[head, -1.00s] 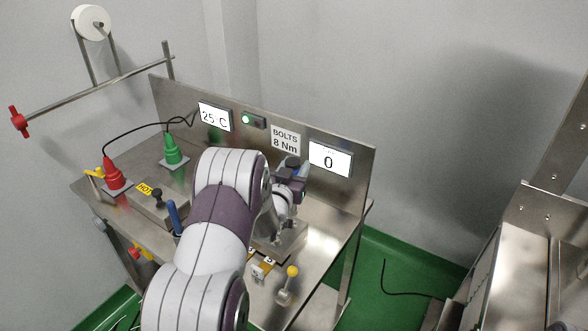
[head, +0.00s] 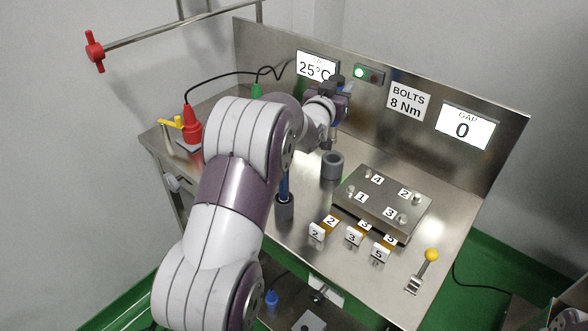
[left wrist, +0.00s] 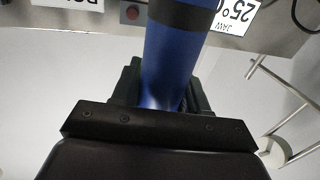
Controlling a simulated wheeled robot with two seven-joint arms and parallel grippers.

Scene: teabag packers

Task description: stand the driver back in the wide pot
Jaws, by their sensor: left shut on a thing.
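My left gripper (head: 338,100) is shut on the driver, near the back panel. The driver's blue handle with a dark band fills the middle of the left wrist view (left wrist: 172,60). In the head view, part of the driver (head: 328,136) shows below the gripper, over the back of the wide grey pot (head: 332,172). The pot's mouth shows dark; I cannot tell whether the driver's tip is inside it. My right gripper is not in view.
A bolted metal plate (head: 382,203) with numbered tags lies right of the pots. Numbered blocks (head: 354,236) stand along its front. A yellow-knobbed lever (head: 431,256) is at front right. A red cone-shaped tool (head: 192,128) is at left. The panel (head: 400,85) bounds the back.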

